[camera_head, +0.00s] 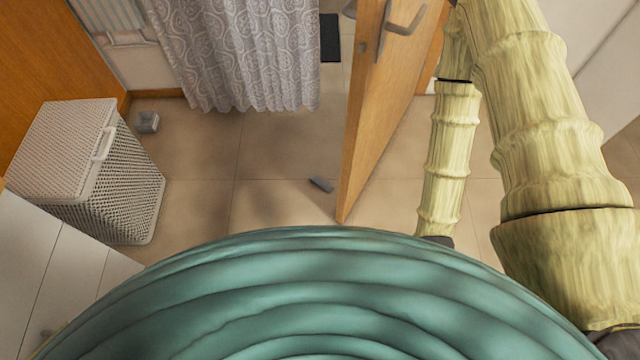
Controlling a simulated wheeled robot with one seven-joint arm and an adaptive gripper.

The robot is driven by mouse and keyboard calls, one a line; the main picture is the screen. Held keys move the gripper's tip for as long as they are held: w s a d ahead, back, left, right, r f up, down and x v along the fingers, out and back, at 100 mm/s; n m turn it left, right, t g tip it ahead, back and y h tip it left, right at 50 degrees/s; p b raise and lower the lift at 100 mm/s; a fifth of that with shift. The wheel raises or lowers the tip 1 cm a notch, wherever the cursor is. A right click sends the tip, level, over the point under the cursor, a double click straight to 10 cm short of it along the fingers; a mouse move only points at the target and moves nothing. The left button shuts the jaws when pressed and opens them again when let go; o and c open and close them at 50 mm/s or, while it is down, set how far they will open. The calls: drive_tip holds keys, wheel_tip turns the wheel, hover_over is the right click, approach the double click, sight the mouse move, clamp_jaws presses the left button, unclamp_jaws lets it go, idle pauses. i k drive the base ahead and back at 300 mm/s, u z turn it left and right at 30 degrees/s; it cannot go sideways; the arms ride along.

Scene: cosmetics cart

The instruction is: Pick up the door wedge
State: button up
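A small grey wedge-shaped piece, which looks like the door wedge (320,184), lies on the tiled floor just left of the lower edge of the open wooden door (372,110). It is apart from the door in this view. My arm comes down on the right side of the door, and its lower end passes behind my teal body. Only a dark bit of the arm's end shows there; my gripper's fingers are hidden. Nothing of mine touches the wedge.
A white woven hamper (105,185) stands at the left, with a small grey object (148,122) on the floor behind it. A patterned curtain (245,55) hangs at the back. A dark mat (330,38) lies beyond. The floor around the wedge is clear to its left.

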sight(315, 179)
drive_tip(key=k, duration=0.5)
drive_tip(key=u, duration=1.8)
drive_tip(key=i, duration=1.9)
drive_tip(key=z, duration=2.45)
